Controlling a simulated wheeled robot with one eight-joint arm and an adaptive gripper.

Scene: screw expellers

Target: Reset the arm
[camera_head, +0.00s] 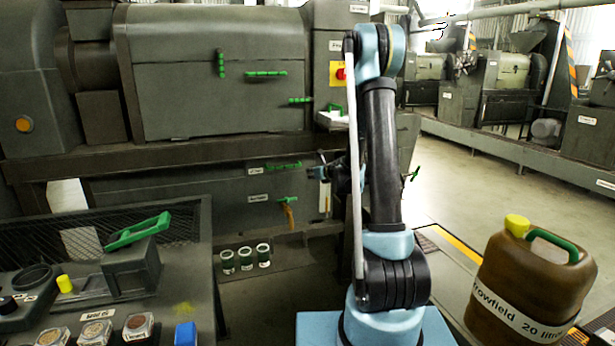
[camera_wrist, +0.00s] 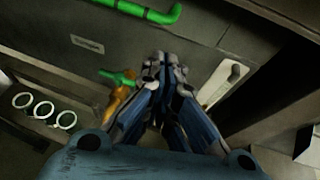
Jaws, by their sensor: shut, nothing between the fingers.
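My arm stands upright in the middle of the head view, its upper links blue and black. My gripper (camera_wrist: 162,70) shows in the wrist view, shut with nothing between its fingers. In the head view my gripper is partly hidden behind my own arm, in front of the machine's lower panel. In the wrist view an orange tap with a green handle (camera_wrist: 118,78) is just left of the fingers, and a green bar handle (camera_wrist: 140,12) is above them. I cannot tell whether the fingers touch the panel.
A large grey press (camera_head: 215,80) with green handles fills the left and back. Several jars (camera_head: 245,258) stand below the tap. A bench (camera_head: 200,270) with sample pots (camera_head: 95,333) is at front left. A brown jerrycan (camera_head: 525,275) stands at right. Open floor (camera_head: 480,190) lies behind it.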

